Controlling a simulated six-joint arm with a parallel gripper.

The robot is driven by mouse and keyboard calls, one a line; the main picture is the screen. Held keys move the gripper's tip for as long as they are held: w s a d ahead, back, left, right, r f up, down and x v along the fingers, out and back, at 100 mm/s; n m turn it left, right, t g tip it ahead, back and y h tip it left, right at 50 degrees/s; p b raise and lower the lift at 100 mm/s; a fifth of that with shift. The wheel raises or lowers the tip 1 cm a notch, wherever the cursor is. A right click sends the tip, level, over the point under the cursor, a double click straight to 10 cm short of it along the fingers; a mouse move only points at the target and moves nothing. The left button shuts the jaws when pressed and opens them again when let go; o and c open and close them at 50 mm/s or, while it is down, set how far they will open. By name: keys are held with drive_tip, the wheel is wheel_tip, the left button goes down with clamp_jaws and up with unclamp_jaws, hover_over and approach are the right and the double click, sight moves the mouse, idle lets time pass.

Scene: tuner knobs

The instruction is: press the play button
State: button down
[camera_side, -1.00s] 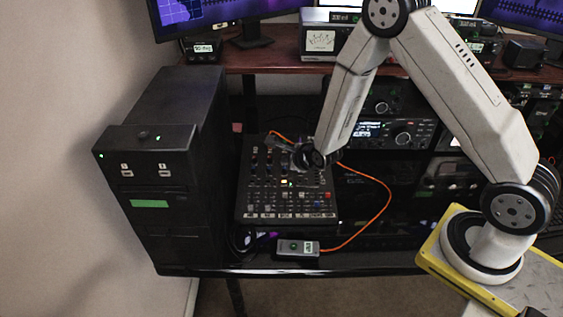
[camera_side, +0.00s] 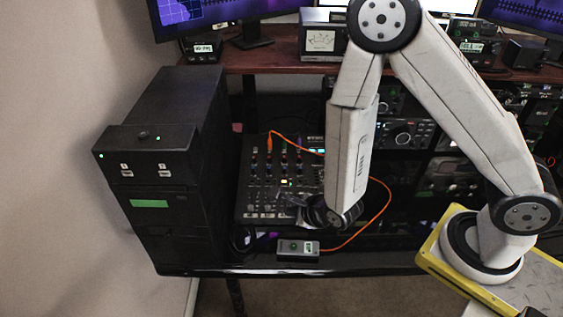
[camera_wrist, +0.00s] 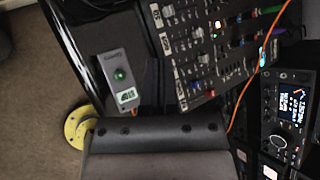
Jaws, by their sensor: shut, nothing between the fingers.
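A small grey box (camera_side: 298,249) with a round green button lies near the front edge of the dark desk, just in front of the mixer. I cannot tell whether this is the play button. My gripper (camera_side: 292,201) is shut and empty, over the front edge of the mixer, behind and above the box and apart from it. In the wrist view its dark body fills the bottom middle.
The mixer (camera_side: 258,190) with knobs and faders lies behind the box. An orange cable (camera_side: 384,207) loops from the mixer to the box. A black tower (camera_side: 150,225) stands at left, and radio units (camera_side: 405,133) stand at right. The desk's front edge is close to the box.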

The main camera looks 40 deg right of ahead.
sight(296, 247)
drive_tip(key=shift+s+a+r, duration=0.1)
drive_tip(key=shift+s+a, duration=0.05)
drive_tip(key=shift+s, duration=0.4)
drive_tip(key=shift+s+a, duration=0.15)
drive_tip(key=shift+s, duration=0.4)
drive_tip(key=shift+f, duration=0.2)
drive_tip(key=shift+f, duration=4.25)
drive_tip(key=shift+f, duration=0.7)
drive_tip(key=shift+r, duration=0.75)
drive_tip(key=shift+r, duration=0.1)
drive_tip(key=shift+r, duration=2.4)
